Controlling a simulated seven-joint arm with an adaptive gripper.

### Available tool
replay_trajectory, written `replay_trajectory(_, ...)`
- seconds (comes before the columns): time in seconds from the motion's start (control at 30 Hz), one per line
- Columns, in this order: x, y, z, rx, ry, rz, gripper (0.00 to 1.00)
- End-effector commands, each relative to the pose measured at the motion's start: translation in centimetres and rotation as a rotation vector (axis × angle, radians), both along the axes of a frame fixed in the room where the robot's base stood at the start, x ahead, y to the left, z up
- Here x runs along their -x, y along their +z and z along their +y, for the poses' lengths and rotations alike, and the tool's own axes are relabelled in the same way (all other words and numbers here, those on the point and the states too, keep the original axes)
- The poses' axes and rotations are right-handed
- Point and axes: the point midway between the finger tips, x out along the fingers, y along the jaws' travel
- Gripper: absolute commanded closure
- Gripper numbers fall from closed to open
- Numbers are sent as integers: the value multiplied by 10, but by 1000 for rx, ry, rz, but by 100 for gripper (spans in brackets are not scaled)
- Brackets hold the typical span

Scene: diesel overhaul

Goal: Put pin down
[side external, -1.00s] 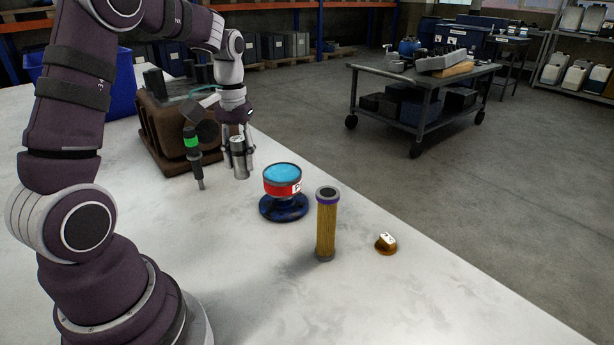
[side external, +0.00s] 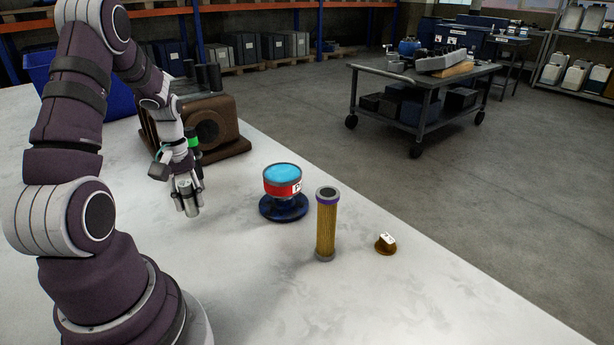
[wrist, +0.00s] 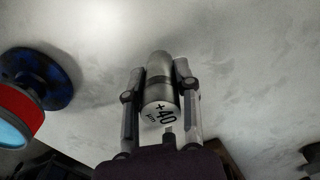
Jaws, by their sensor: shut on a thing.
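My gripper (side external: 187,204) is shut on a pin (side external: 186,189), a short silver-grey metal cylinder. In the wrist view the pin (wrist: 160,68) sits between the two fingers of the gripper (wrist: 160,72), and its near end reads "+40" with smaller lettering. In the side view the gripper points down over bare white table, left of the red and blue can. Whether the pin touches the table cannot be told.
The red can with blue top (side external: 282,180) stands on a dark blue base (side external: 284,208). A yellow ribbed filter cylinder (side external: 326,225) and a small brass piece (side external: 385,243) stand farther right. Table front is clear.

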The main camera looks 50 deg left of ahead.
Motion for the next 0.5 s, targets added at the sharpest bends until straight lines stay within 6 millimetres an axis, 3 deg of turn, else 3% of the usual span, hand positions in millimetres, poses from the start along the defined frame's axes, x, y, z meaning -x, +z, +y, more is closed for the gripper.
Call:
replay_trajectory(0.13,1,-25,-1,4,0,2,100)
replay_trajectory(0.5,0,-30,0,0,0,0,100)
